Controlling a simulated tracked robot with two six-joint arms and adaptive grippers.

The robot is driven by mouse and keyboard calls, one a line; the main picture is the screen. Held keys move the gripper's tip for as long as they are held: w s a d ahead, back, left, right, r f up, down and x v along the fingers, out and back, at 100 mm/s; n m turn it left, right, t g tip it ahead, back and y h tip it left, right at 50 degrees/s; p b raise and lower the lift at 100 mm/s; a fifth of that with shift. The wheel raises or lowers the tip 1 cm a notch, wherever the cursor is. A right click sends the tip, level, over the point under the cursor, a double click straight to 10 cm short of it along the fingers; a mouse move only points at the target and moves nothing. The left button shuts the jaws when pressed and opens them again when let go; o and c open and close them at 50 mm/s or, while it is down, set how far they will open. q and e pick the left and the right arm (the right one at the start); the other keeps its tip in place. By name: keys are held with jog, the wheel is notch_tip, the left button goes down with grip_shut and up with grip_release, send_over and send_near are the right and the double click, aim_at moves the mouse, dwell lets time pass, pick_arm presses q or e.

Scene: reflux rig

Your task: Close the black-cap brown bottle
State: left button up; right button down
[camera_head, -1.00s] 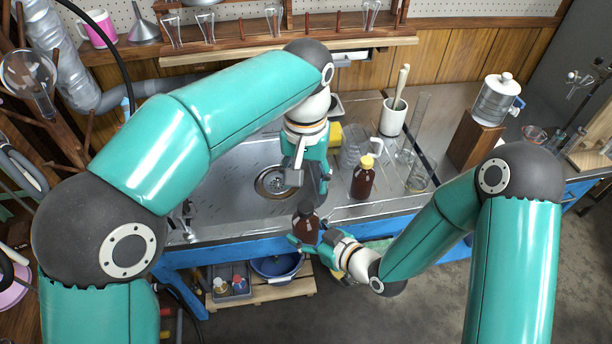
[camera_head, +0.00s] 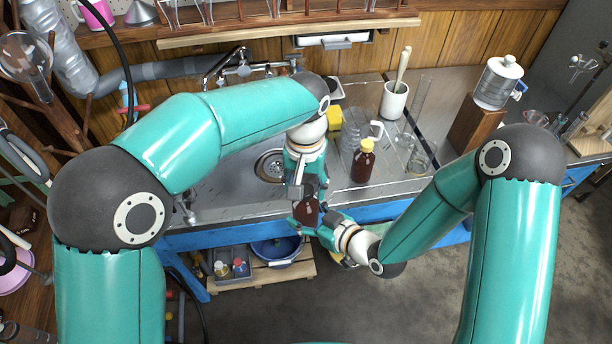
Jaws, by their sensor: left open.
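The brown bottle (camera_head: 308,214) is upright in front of the sink bench's blue front edge. My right gripper (camera_head: 311,222) is shut around its body and holds it clear of the bench. My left gripper (camera_head: 307,188) is open and points down right over the bottle's top. It hides the neck and mouth, so I cannot tell whether the black cap is on. Another brown bottle with a yellow cap (camera_head: 364,161) stands on the bench to the right.
The sink drain (camera_head: 271,166) is behind the grippers. A blue basin (camera_head: 277,250) sits on a low pallet (camera_head: 262,277) below. The floor at lower right is clear.

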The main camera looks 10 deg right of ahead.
pick_arm(q)
jog(key=shift+f, duration=0.1)
grip_shut()
dwell(0.3)
jog(key=shift+o, duration=0.7)
grip_release()
notch_tip(320, 180, up, 12)
dwell(0.3)
